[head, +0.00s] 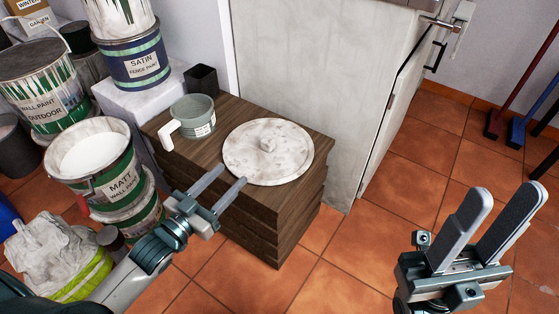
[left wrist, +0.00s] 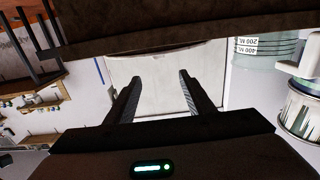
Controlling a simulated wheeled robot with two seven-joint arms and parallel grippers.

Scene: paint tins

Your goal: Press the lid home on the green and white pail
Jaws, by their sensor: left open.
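The green and white pail (head: 118,182), labelled MATT, stands open at the left on top of another tin, with white paint (head: 92,157) showing inside. A round, paint-smeared white lid with a small central knob (head: 280,155) lies flat on the dark wooden stack. My left gripper (head: 232,174) is open and empty at the lid's near left edge. One fingertip overlaps the rim in the head view; I cannot tell if it touches. Both open fingers also show in the left wrist view (left wrist: 155,82). My right gripper (head: 512,188) is open and empty over the floor at the right.
A grey-green measuring cup (head: 193,118) with a white handle and a black square pot (head: 201,79) share the wooden stack (head: 240,195). Other tins (head: 42,90) crowd the left. A pale cloth (head: 52,250) lies below the pail. Tiled floor (head: 345,250) is clear in front.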

